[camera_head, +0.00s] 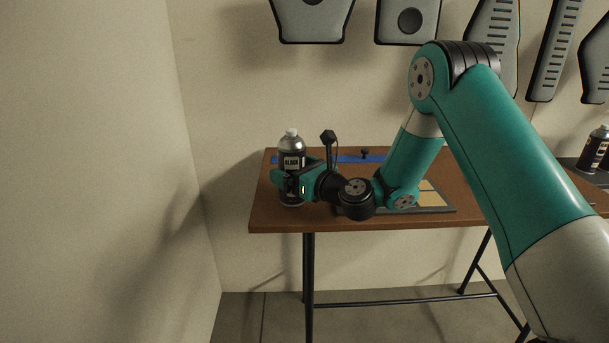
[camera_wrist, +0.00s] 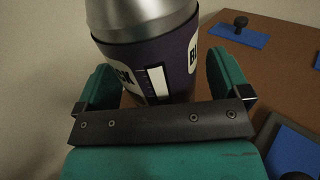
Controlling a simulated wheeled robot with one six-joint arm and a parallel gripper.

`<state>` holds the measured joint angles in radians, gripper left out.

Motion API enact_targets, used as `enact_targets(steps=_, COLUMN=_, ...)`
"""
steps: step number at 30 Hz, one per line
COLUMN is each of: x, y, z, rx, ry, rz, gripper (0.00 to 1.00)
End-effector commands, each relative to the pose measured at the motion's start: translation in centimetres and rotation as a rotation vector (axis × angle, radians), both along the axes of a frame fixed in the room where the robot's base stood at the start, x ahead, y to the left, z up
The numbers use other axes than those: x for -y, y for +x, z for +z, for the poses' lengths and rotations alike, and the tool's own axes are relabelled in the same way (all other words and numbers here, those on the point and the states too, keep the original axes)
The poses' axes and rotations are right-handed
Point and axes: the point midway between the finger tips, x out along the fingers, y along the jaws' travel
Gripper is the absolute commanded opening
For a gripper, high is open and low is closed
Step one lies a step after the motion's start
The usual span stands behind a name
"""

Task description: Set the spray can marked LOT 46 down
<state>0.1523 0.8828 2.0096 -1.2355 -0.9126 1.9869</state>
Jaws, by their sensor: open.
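A spray can (camera_head: 292,160) with a dark label reading BLACK and a silver shoulder stands upright at the left end of the brown table (camera_head: 262,215). It also shows in the wrist view (camera_wrist: 150,60), between the two green fingers. No LOT 46 mark is readable. My gripper (camera_head: 291,184) is at the can's lower half. In the wrist view my gripper (camera_wrist: 160,88) is open, with a finger on each side of the can and a visible gap at the left. The can's base is partly hidden by the gripper, but it appears to be on the table.
A blue strip (camera_head: 360,158) with a black knob lies at the table's back, also in the wrist view (camera_wrist: 238,36). A grey-edged tray (camera_head: 435,209) lies under my arm. Another spray can (camera_head: 593,149) stands far right. Grey panels (camera_head: 410,22) hang above. A wall (camera_head: 190,180) is close at left.

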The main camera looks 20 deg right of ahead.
Motion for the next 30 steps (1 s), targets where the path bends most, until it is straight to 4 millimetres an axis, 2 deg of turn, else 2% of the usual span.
enact_targets(steps=5, x=1.3, y=-2.3, z=-0.4, rx=-0.004, ry=0.002, rz=-0.003, gripper=0.95)
enact_targets(steps=9, x=2.9, y=-5.4, z=-0.8, rx=-0.002, ry=0.002, rz=-0.006, gripper=0.95)
enact_targets(steps=18, x=4.7, y=-9.1, z=-0.5, rx=0.003, ry=-0.001, rz=-0.004, gripper=0.95)
enact_targets(steps=27, x=5.4, y=-10.7, z=0.0, rx=0.0, ry=-0.001, rz=0.0, gripper=0.95)
enact_targets(steps=30, x=4.2, y=-11.2, z=0.4, rx=0.021, ry=-0.055, rz=0.041, gripper=0.95)
